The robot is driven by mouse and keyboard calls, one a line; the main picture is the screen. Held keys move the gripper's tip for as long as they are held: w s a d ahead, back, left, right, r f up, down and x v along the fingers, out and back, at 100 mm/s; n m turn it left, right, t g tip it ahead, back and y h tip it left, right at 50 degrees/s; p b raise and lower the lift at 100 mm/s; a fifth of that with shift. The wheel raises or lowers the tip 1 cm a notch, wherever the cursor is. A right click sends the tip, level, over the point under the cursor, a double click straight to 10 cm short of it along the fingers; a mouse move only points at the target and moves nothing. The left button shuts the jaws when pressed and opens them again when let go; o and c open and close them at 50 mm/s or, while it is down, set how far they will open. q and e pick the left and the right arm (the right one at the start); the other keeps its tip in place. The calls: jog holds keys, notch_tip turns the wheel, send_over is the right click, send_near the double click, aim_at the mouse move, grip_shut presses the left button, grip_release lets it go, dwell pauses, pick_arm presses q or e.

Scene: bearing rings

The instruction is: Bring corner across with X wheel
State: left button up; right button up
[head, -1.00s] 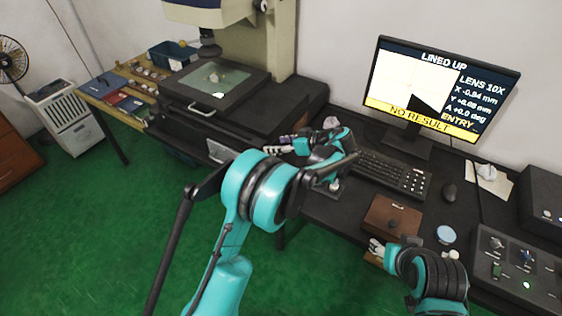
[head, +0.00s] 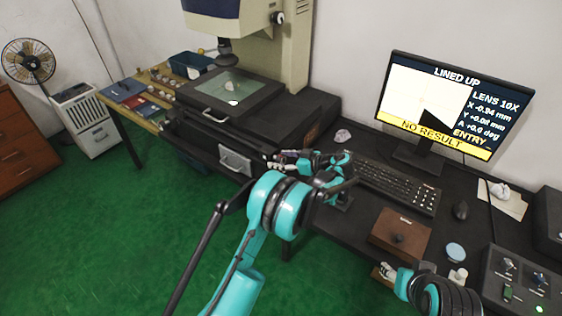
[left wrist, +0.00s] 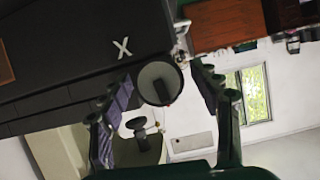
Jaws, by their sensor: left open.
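On the monitor (head: 447,108), the dark corner (head: 436,122) lies below and right of the crosshair. The screen reads LINED UP, X -0.94 mm, NO RESULT and ENTRY. A round grey wheel (left wrist: 158,84) beside a white X mark (left wrist: 123,48) shows in the left wrist view. My left gripper (head: 279,162) is open at the machine's right front. In the wrist view its fingers stand on both sides of the wheel with visible gaps; depth is unclear. In the head view the wheel is hidden. My right gripper (head: 386,270) is by the wooden box; its opening is unclear.
The glass stage (head: 232,88) with a small pale part (head: 231,102) is left of my left gripper. The keyboard (head: 385,182), mouse (head: 461,210), wooden box (head: 401,234) and switch panel (head: 522,283) crowd the bench's right side. Green floor lies open in front.

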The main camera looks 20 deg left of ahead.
pick_arm(q)
jog(key=c, duration=1.2)
jog(key=shift+s+n+t+h+b, duration=0.1)
jog(key=shift+n+t+h+b, duration=0.25)
jog(key=shift+n+t, duration=0.8)
jog(key=o, duration=1.2)
jog(key=v, duration=1.2)
jog(key=shift+r, duration=0.15)
